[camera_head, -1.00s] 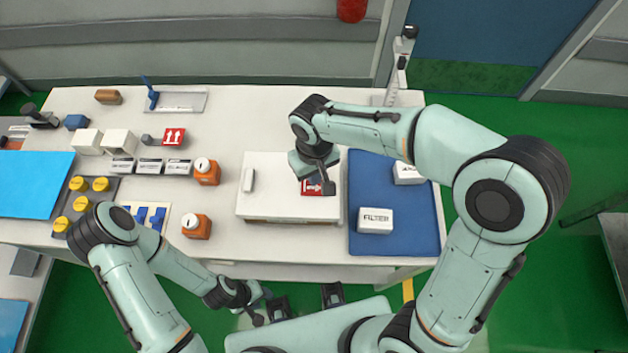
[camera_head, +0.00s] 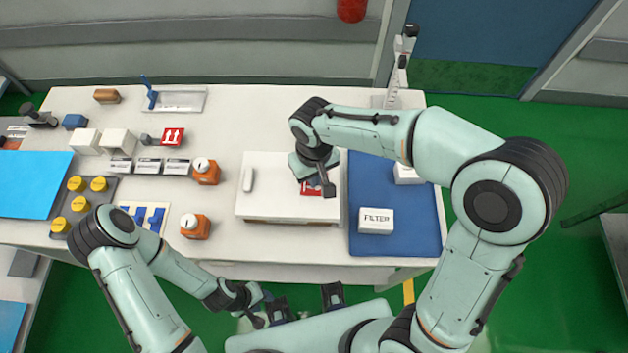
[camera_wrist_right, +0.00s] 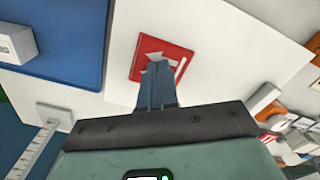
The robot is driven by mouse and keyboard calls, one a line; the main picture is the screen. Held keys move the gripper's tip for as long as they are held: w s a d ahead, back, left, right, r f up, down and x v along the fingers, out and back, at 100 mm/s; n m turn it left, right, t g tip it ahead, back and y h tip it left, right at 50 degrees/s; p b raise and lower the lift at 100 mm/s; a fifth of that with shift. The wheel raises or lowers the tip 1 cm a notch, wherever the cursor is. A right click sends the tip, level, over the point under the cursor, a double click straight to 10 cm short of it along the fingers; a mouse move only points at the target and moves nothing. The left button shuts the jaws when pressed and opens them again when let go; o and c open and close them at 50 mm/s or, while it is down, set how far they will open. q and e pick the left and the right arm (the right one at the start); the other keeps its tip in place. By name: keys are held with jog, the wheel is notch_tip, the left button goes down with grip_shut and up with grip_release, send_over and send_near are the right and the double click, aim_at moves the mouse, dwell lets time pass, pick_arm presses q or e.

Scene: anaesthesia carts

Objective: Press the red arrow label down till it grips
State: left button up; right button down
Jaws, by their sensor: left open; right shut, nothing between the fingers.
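A red label (camera_head: 308,190) with white marks lies on top of the white box (camera_head: 262,209), toward its right side. In the right wrist view the label (camera_wrist_right: 148,48) lies flat under my fingertips, which cover part of its white marking. My right gripper (camera_wrist_right: 158,68) is shut and empty, pointing down at the label; I cannot tell whether it touches. In the head view my right gripper (camera_head: 326,190) hides part of the label. My left gripper (camera_head: 262,312) is open and empty, low in front of the table.
Another red arrow piece (camera_head: 173,136) stands at the back left of the table. A blue mat (camera_head: 395,244) with a FILTER box (camera_head: 376,221) lies right of the white box. A small white piece (camera_head: 248,180) lies on the box's left side. Orange bottles (camera_head: 195,227) stand to the left.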

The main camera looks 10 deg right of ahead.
jog(key=shift+r+p, duration=0.8)
jog(key=shift+r, duration=0.4)
pick_arm(q)
jog(key=w+r+p, duration=0.2)
jog(key=w+r, duration=0.1)
jog(key=r, duration=0.2)
jog(key=shift+w+r+p, duration=0.15)
jog(key=shift+w+p, duration=0.05)
jog(key=shift+p, duration=0.1)
pick_arm(e)
notch_tip(320, 180, up, 5)
jog(key=shift+w+f, duration=0.1)
jog(key=shift+f, duration=0.1)
pick_arm(q)
jog(key=shift+w+r+p, duration=0.4)
jog(key=shift+w+r, duration=0.05)
jog(key=shift+r, duration=0.05)
pick_arm(e)
notch_tip(320, 180, up, 8)
jog(key=shift+f, duration=0.2)
